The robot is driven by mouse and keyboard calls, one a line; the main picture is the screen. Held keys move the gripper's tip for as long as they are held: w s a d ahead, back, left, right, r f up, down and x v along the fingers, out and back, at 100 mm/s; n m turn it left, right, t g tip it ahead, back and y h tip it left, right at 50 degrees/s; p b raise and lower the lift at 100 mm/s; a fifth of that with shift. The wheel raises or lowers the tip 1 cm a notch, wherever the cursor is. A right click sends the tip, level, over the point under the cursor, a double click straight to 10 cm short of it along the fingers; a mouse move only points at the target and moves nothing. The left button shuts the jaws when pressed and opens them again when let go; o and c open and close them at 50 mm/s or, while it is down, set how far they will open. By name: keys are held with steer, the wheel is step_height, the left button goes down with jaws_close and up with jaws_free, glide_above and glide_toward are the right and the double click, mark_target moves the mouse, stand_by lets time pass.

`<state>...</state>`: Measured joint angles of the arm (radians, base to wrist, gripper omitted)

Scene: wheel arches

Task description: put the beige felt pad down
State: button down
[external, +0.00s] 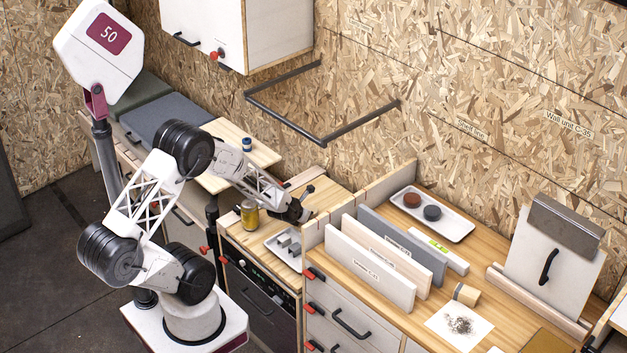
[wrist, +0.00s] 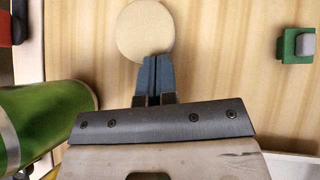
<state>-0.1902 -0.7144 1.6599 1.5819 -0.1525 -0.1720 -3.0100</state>
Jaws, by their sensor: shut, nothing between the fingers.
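The beige felt pad (wrist: 143,28) is a flat round disc on the light wooden surface in the wrist view. My gripper (wrist: 154,62) is shut, its two blue-grey fingertips together with no gap showing. The fingertips overlap the pad's near edge in the picture; I cannot tell whether they touch it. In the external view my gripper (external: 304,214) is low over the wooden counter at the back, and I cannot make out the pad there.
A green can (wrist: 45,125) stands close on the left in the wrist view. A green block with a grey top (wrist: 298,45) is at the right. In the external view a white tray (external: 273,246) with grey blocks lies in front of my gripper, near upright boards (external: 370,265).

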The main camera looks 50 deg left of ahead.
mark_target(313, 210)
steer(key=shift+w+a, duration=0.25)
steer(key=shift+w, duration=0.75)
steer(key=shift+w+a, duration=0.2)
steer(key=shift+w, duration=0.8)
steer(key=shift+s+r, duration=0.1)
steer(key=shift+r, duration=0.05)
steer(key=v, duration=0.9)
steer(key=shift+s+r, duration=0.2)
steer(key=shift+s, duration=0.05)
